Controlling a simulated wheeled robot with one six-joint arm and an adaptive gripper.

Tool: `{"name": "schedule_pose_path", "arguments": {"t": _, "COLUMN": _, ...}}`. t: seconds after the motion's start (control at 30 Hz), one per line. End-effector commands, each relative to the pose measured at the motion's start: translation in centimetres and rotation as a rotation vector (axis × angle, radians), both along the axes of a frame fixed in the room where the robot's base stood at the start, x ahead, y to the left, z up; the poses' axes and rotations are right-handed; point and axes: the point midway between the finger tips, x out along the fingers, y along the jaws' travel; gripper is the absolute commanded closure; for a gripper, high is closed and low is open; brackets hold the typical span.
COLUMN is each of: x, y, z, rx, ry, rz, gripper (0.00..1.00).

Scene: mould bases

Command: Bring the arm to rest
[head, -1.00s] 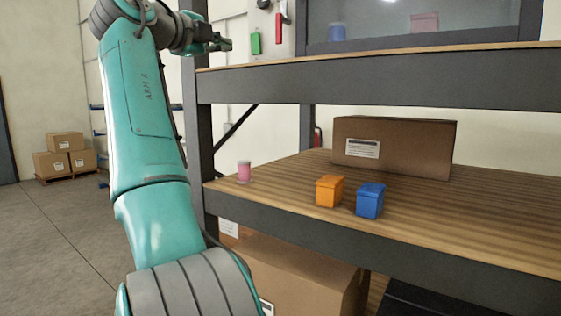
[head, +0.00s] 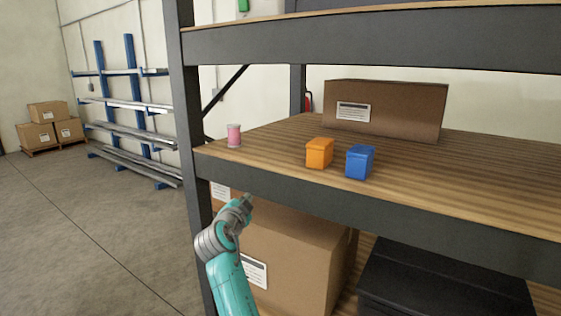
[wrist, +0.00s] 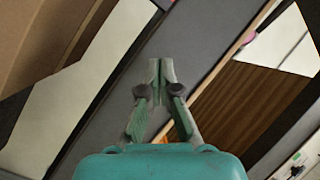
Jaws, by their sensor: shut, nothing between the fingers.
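My teal arm shows at the bottom of the head view, folded low in front of the shelf unit. My gripper (head: 246,200) is just below the front edge of the middle shelf board (head: 450,180), in front of a large cardboard box. In the wrist view my gripper (wrist: 160,72) is shut, with its fingertips together and nothing between them. Behind it in that view lie the dark shelf beam and part of the wooden board, seen tilted.
On the middle shelf stand a pink spool (head: 234,136), an orange bin (head: 319,153), a blue bin (head: 360,162) and a long cardboard box (head: 385,108). Below are a large carton (head: 290,255) and a black case (head: 440,285). The floor (head: 90,230) at left is clear.

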Motion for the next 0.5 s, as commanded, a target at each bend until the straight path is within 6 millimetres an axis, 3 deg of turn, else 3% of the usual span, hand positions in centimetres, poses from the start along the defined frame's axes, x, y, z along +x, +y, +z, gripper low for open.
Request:
{"name": "schedule_pose_path", "arguments": {"t": 0.03, "x": -0.6, "y": -1.0, "z": -3.1, "rx": -0.028, "ry": 0.019, "rz": 0.013, "gripper": 1.0}}
{"name": "schedule_pose_path", "arguments": {"t": 0.2, "x": -3.2, "y": -3.8, "z": -10.9, "rx": -0.117, "ry": 0.058, "rz": 0.067, "gripper": 1.0}}
{"name": "schedule_pose_path", "arguments": {"t": 0.5, "x": -10.1, "y": -9.0, "z": -22.8, "rx": -0.255, "ry": 0.114, "rz": 0.158, "gripper": 1.0}}
